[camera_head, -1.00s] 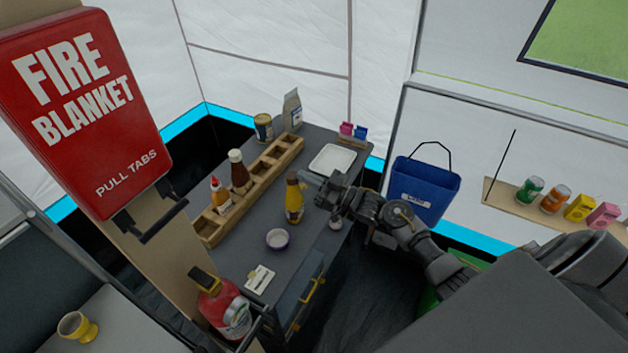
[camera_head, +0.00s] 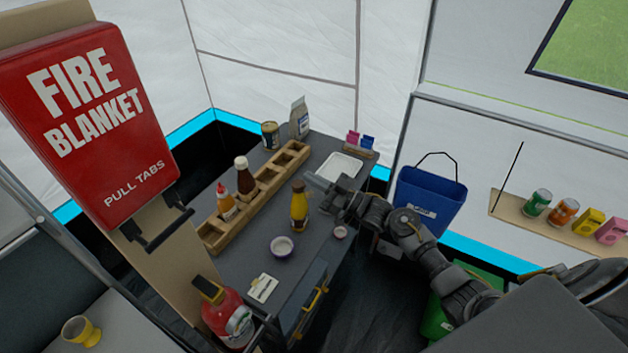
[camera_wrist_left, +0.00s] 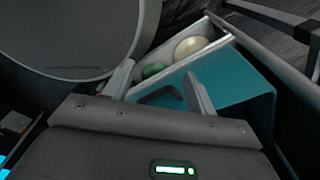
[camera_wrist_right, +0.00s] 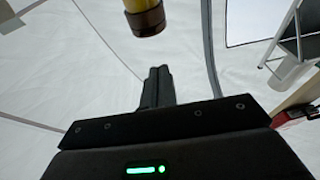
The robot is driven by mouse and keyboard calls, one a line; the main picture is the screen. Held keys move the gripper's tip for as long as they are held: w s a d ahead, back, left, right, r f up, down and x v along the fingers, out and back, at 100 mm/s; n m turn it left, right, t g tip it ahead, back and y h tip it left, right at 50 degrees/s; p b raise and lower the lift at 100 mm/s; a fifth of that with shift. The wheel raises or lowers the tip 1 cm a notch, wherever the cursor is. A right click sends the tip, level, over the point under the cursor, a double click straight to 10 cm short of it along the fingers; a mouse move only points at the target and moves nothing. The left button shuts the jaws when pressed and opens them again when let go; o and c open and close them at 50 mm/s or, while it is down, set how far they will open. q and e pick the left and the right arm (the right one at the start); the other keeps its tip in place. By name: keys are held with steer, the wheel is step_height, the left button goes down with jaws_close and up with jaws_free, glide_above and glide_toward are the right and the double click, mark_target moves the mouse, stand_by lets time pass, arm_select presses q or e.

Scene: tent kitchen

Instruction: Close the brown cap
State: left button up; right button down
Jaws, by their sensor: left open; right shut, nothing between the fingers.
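A yellow bottle (camera_head: 299,211) stands upright on the dark counter. Its brown cap (camera_head: 298,186) is on top, and the cap (camera_wrist_right: 147,21) also shows at the top of the right wrist view, where the bottle appears upside down. I cannot tell whether the cap's lid is open. My right gripper (camera_head: 314,181) is just right of the cap in the head view. Its fingers (camera_wrist_right: 158,72) are together and empty, and a gap shows between them and the cap. My left gripper (camera_wrist_left: 160,88) is open and empty, and is not visible in the head view.
A wooden compartment rack (camera_head: 262,190) with sauce bottles stands left of the yellow bottle. A purple-rimmed bowl (camera_head: 282,247) is in front, and a white tray (camera_head: 340,166) is behind. The fire blanket box (camera_head: 90,120) is at left. An open drawer (camera_wrist_left: 215,50) shows below my left gripper.

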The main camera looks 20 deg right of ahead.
steer(key=b+v, duration=0.3)
steer(key=v, duration=0.7)
steer(key=shift+f+b, duration=0.3)
steer(key=shift+b, duration=0.1)
steer(key=shift+w, duration=0.1)
